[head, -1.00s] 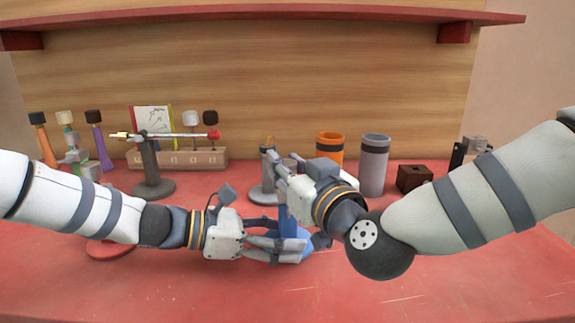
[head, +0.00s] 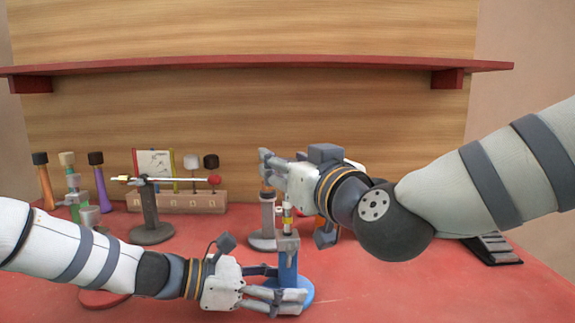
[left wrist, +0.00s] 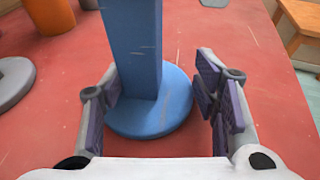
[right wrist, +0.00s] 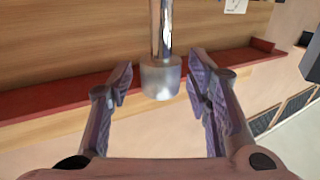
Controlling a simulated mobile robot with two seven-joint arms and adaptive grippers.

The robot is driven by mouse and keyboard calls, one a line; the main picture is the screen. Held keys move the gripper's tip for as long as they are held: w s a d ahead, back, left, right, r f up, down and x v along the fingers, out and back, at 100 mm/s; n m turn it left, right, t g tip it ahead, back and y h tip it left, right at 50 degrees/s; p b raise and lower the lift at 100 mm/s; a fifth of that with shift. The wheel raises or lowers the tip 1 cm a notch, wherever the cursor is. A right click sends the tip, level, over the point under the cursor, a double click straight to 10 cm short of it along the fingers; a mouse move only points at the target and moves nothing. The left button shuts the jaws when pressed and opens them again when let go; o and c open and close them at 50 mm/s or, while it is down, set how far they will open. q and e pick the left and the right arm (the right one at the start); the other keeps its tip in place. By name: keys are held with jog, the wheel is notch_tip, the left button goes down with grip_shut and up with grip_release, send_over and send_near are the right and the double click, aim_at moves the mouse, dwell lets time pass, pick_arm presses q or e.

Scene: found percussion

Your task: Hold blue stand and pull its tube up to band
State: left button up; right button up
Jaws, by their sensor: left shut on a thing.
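The blue stand (head: 287,268) is upright on the red table, its round base (left wrist: 150,118) flat. My left gripper (head: 290,290) is shut on its column low down; in the left wrist view the fingers (left wrist: 160,92) flank the column. A silver tube with a yellow band (head: 288,222) rises from the stand's top. My right gripper (head: 272,165) is above the stand, hiding the tube's upper end in the head view. In the right wrist view the tube's capped end (right wrist: 160,78) lies between its fingers (right wrist: 160,72), with narrow gaps; whether they grip is unclear.
A dark stand with a horizontal rod (head: 152,215) is at the left. Behind it is a rack with mallets (head: 178,202). A grey stand (head: 265,235) is close behind the blue one. An orange cylinder (left wrist: 50,14) is nearby. A red shelf (head: 240,62) spans the wall.

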pick_arm(q)
jog(key=shift+f, duration=0.1)
pick_arm(e)
jog(key=v, duration=1.2)
pick_arm(q)
jog(key=o, duration=0.9)
jog(key=shift+o, duration=0.2)
